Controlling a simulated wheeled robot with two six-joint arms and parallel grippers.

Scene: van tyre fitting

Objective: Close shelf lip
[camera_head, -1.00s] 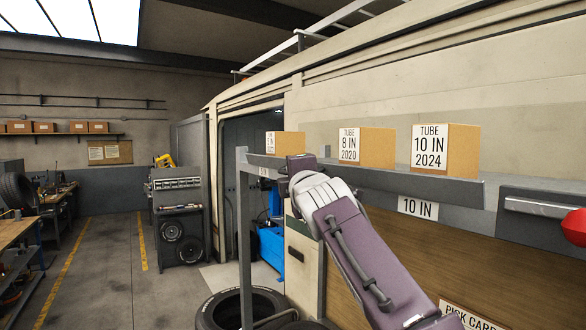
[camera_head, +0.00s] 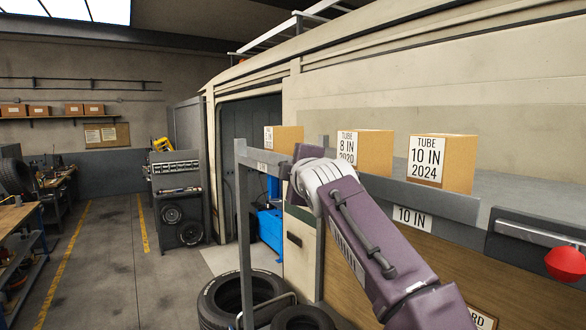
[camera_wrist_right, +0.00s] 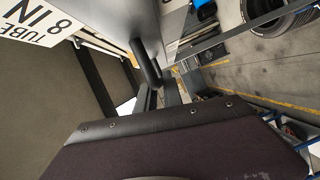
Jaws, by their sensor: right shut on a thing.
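The shelf lip (camera_head: 432,203) is the long grey strip along the front edge of the shelf in the head view, with a "10 IN" label at its lower edge. My right arm rises from the bottom right. Its wrist end is at the lip, to the left of the "8 IN" carton (camera_head: 365,153), and covers part of it. The right gripper (camera_wrist_right: 150,75) shows as dark fingers in the wrist view, shut on the lip; the exact contact is hard to see. My left gripper is in neither view.
A "10 IN" carton (camera_head: 443,163) and a smaller carton (camera_head: 283,139) also stand on the shelf. A grey upright post (camera_head: 244,230) stands at the shelf's left end. Tyres (camera_head: 242,296) lie below. A red knob (camera_head: 565,264) is at the far right. The floor aisle on the left is clear.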

